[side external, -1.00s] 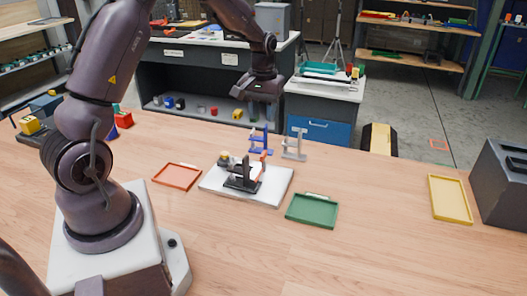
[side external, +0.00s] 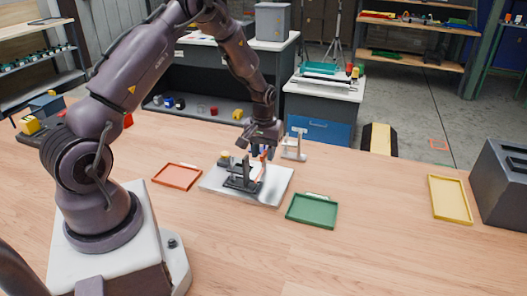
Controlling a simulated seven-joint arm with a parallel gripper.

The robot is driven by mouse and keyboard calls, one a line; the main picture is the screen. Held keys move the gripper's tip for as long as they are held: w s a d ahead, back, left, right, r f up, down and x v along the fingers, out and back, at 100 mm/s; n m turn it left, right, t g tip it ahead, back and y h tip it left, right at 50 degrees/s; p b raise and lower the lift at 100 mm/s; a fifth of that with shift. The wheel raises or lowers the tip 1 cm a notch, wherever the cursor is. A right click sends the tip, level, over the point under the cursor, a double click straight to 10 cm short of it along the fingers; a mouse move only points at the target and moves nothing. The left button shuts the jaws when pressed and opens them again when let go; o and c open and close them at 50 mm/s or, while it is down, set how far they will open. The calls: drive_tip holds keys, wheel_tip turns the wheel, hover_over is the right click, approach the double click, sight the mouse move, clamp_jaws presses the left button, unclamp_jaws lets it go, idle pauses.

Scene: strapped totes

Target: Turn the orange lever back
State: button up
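The orange lever (side external: 264,168) stands on the dark fixture (side external: 241,181), on a white board (side external: 268,196) in the middle of the table. My gripper (side external: 262,151) points down at the lever's upper end. The lever's top is partly hidden by my gripper, and I cannot tell whether they touch. The fingers are too small and dark to show whether they are open or shut.
A blue stand (side external: 255,152) is mostly hidden behind my gripper, and a grey stand (side external: 293,148) is just right. An orange tray (side external: 177,176), a green tray (side external: 312,210) and a yellow tray (side external: 450,199) lie around. The front of the table is clear.

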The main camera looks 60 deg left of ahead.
clamp_jaws()
idle(0.4)
drive_tip(key=n, duration=0.4)
drive_tip(key=shift+n, duration=0.4)
drive_tip(key=n, duration=0.4)
drive_tip(key=shift+n, duration=0.3)
drive_tip(key=n, duration=0.4)
drive_tip(key=shift+n, duration=2.2)
